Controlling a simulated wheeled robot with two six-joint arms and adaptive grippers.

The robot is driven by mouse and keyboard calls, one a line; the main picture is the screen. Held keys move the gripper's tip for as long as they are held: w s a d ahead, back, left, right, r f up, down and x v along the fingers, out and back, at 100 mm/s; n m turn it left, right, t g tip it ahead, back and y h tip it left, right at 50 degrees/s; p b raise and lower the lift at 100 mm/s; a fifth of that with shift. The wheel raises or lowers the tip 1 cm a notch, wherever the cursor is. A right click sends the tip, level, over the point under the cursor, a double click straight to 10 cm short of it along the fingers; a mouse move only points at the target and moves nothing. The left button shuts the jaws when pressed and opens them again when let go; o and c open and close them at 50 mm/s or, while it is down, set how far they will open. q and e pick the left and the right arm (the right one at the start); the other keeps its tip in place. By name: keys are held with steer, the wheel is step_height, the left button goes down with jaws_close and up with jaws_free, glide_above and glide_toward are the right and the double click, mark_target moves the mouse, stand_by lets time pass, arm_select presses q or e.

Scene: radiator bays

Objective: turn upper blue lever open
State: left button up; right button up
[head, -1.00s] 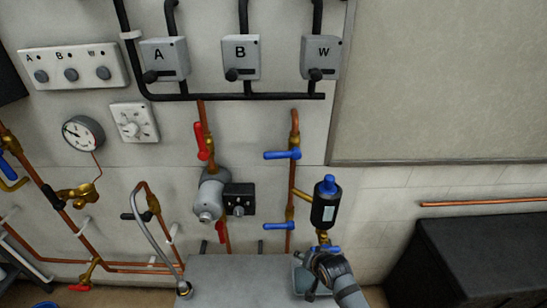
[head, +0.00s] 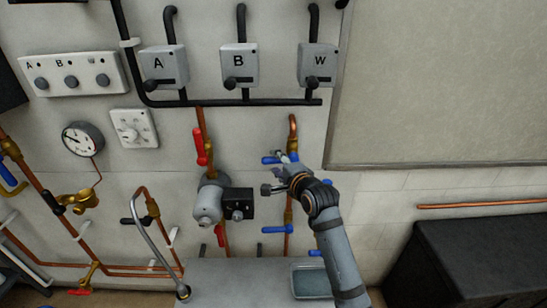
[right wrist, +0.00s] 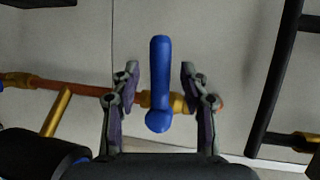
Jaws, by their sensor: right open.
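The upper blue lever (head: 269,160) sits on the right-hand vertical copper pipe and lies crosswise to it. My right gripper (head: 276,174) is at this lever and hides part of it in the head view. In the right wrist view the blue lever (right wrist: 160,75) stands between my two open fingers (right wrist: 159,68), with a gap on each side. The brass valve body (right wrist: 182,102) is behind it on the copper pipe. My left gripper is not in view.
A lower blue lever (head: 276,229) is on the same pipe. A grey pump (head: 209,200) and a red lever (head: 201,160) are to the left. Switch box W (head: 318,64) and a black pipe are above. My right forearm hides the black canister.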

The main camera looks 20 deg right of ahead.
steer(key=shift+x, duration=1.5)
jaws_close()
